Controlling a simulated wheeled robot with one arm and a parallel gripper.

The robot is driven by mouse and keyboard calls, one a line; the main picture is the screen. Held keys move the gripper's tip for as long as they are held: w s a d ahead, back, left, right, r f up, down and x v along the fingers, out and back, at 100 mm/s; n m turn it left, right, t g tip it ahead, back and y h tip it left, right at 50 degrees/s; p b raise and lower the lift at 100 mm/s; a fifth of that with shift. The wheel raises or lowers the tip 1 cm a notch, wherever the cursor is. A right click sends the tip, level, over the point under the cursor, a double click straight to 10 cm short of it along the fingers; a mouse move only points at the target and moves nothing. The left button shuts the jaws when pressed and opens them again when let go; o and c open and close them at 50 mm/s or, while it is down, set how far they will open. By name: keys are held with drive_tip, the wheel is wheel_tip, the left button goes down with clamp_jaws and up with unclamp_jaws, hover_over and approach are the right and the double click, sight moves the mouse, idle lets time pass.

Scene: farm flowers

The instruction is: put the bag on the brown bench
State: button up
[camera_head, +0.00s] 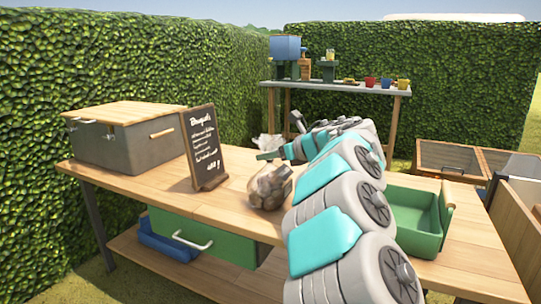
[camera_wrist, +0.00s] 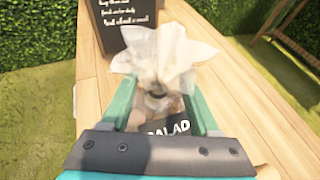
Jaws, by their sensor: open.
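The bag (camera_head: 269,188) has a brownish see-through body and a crinkled whitish top. It shows over the wooden top of the brown bench (camera_head: 235,208), right of the sign; whether its base touches the wood is hard to tell. In the wrist view the bag (camera_wrist: 165,52) shows its pale frilled top and a dark label reading "SALAD". My gripper (camera_head: 268,155) reaches in from the right at the bag's upper part. In the wrist view my gripper (camera_wrist: 160,100) is open, with its teal fingers on either side of the bag.
A chalkboard sign (camera_head: 203,147) and a grey box (camera_head: 125,138) stand left on the bench. A green tray (camera_head: 415,218) stands right. A second table (camera_head: 345,88) with pots is behind. Hedges close off the back.

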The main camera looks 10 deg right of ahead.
drive_tip(key=v, duration=1.1)
drive_tip(key=shift+s+d, duration=0.15)
drive_tip(key=shift+s, duration=0.1)
drive_tip(key=shift+r, duration=0.15)
